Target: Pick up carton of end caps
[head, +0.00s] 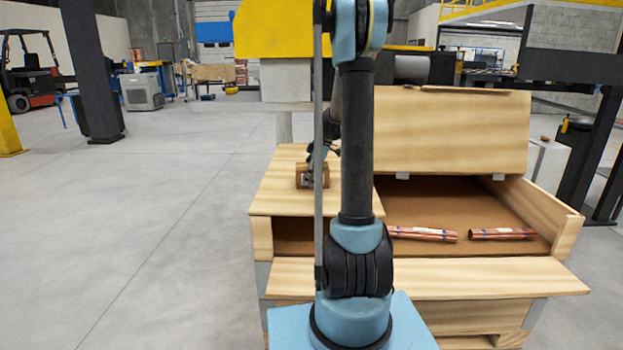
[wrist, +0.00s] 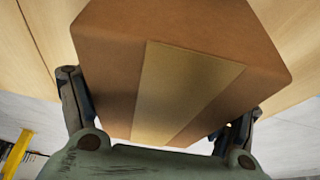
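The carton of end caps is a small brown cardboard box (head: 312,182) with a paler tape strip. In the head view it is at the left wooden panel of the large crate, partly hidden by my arm. In the wrist view the carton (wrist: 115,50) fills the upper middle, very near the camera. My gripper (wrist: 160,125) has one finger at each side of it, close to its faces. I cannot tell whether both fingers press on it, or whether the carton rests on the panel. In the head view my gripper (head: 317,170) is small and mostly hidden.
The wooden crate (head: 560,215) has a raised lid panel (head: 455,130) at the back. Bundles of copper tube (head: 425,234) (head: 502,234) lie inside. A yellow-topped post stands behind the crate. Open grey floor (head: 150,210) lies to the left, with a forklift (head: 30,75) far back.

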